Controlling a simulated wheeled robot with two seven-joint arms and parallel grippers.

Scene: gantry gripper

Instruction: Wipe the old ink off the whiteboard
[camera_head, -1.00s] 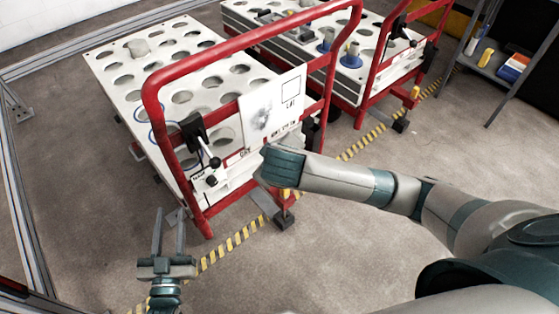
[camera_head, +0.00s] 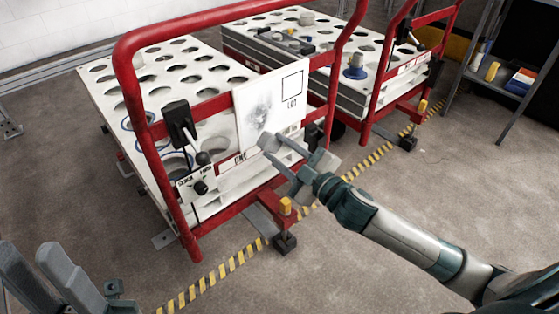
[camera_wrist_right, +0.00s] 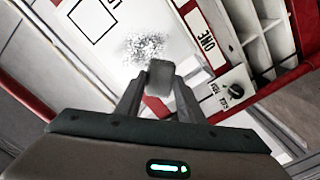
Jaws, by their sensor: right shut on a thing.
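The whiteboard (camera_head: 286,112) is a white panel hung on the red rail of the near cart. It bears a printed square, small lettering and a grey ink smudge (camera_head: 258,112) on its left half. The smudge also shows in the right wrist view (camera_wrist_right: 145,47). My right gripper (camera_head: 284,157) is shut on a small grey block (camera_wrist_right: 160,78), just below the smudge. I cannot tell whether the block touches the board. My left gripper (camera_head: 40,268) is at the lower left, fingers apart and empty, away from the board.
The near cart's red frame (camera_head: 126,75) surrounds the board, with a black lever (camera_head: 178,122) to its left. A second cart (camera_head: 340,92) stands behind. A shelf (camera_head: 497,82) is at the right. The floor in front is open beyond yellow-black tape.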

